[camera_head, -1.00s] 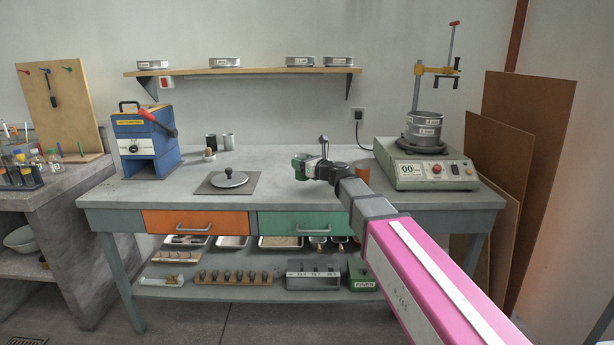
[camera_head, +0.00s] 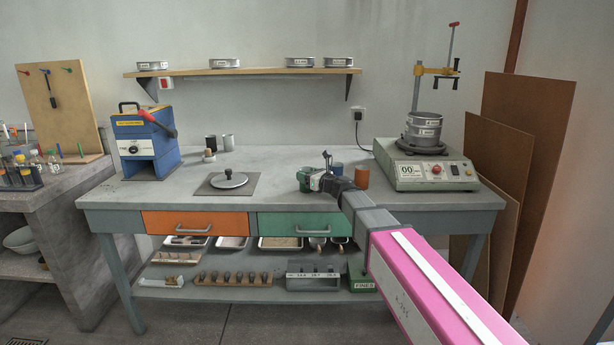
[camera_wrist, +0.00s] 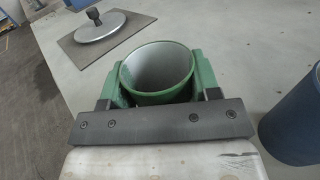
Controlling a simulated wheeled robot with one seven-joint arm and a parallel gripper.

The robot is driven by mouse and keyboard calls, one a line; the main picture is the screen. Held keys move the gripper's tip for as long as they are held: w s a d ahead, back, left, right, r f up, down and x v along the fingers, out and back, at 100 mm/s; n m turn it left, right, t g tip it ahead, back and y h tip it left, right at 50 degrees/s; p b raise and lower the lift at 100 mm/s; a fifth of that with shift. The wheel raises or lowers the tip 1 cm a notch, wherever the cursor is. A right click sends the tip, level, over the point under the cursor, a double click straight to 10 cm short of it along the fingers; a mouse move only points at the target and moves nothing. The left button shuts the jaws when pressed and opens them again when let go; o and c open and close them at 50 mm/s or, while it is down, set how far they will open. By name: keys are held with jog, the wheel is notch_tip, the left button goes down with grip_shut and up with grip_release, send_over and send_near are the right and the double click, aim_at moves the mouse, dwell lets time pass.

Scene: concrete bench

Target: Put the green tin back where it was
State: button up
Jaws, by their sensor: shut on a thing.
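The green tin is an open-topped green cup with a pale inside, upright in the middle of the wrist view (camera_wrist: 157,75). My gripper (camera_wrist: 155,90) is shut on it, with a green finger on each side. In the head view my gripper (camera_head: 312,181) holds the green tin (camera_head: 304,181) over the front middle of the bench, above the green drawer. The tin is partly hidden there, and I cannot tell whether its base touches the bench.
A blue tin (camera_head: 337,168) and an orange tin (camera_head: 362,177) stand behind and right of my gripper; the blue one is close in the wrist view (camera_wrist: 296,125). The sieve shaker (camera_head: 425,172) stands right. The bench between plate and gripper is clear.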

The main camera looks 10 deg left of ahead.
jog(key=o, duration=1.1)
jog(key=shift+f, duration=0.1)
jog(key=shift+c, duration=0.2)
jog(key=shift+r, duration=0.2)
jog(key=v, duration=1.2)
jog(key=shift+f, duration=0.15)
